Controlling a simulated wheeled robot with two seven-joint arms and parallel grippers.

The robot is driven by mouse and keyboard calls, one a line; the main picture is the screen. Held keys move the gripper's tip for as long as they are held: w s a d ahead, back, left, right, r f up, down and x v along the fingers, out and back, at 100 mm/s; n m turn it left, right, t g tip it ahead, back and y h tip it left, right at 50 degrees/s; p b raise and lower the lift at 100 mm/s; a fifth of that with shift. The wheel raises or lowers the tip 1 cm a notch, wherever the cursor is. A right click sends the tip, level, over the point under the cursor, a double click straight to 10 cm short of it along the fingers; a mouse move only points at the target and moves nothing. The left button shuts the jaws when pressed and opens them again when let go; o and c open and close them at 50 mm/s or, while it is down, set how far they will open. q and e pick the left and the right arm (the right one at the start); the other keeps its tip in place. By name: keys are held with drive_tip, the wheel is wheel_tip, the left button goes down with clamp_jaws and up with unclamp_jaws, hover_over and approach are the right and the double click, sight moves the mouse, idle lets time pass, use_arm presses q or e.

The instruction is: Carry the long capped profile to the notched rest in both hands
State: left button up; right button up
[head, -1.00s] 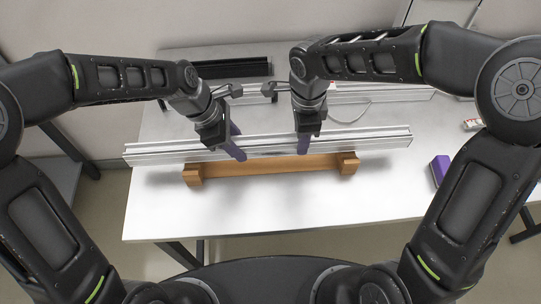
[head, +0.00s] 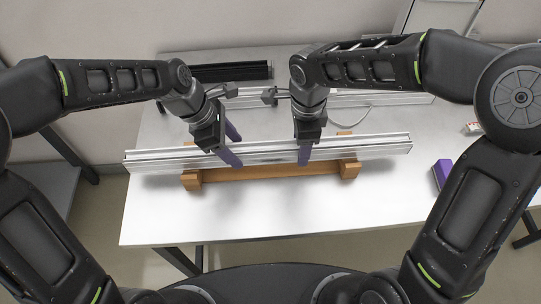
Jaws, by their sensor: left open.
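The long silver profile (head: 370,147) lies crosswise over the wooden notched rest (head: 270,173). Bits of the rest show behind and in front of it, and it appears to sit down in the notches, though the contact is hidden. Its ends reach past the rest on both sides. My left gripper (head: 233,145) is open, with one purple finger in front of the profile and one behind. My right gripper (head: 313,138) is likewise around the profile, right of the middle, its fingers spread apart.
A black ribbed bar (head: 232,73) and another silver profile (head: 385,97) lie along the back of the white table (head: 290,215), with a thin cable. A purple box (head: 441,172) and a small white-red box (head: 472,128) are at the right. The front strip is clear.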

use_arm(q)
drive_tip(key=v, duration=1)
drive_tip(key=shift+f, duration=0.1)
use_arm(e)
drive_tip(key=shift+r, duration=0.1)
wheel_tip(320, 180, up, 12)
use_arm(q)
drive_tip(key=shift+s, duration=0.1)
idle(0.7)
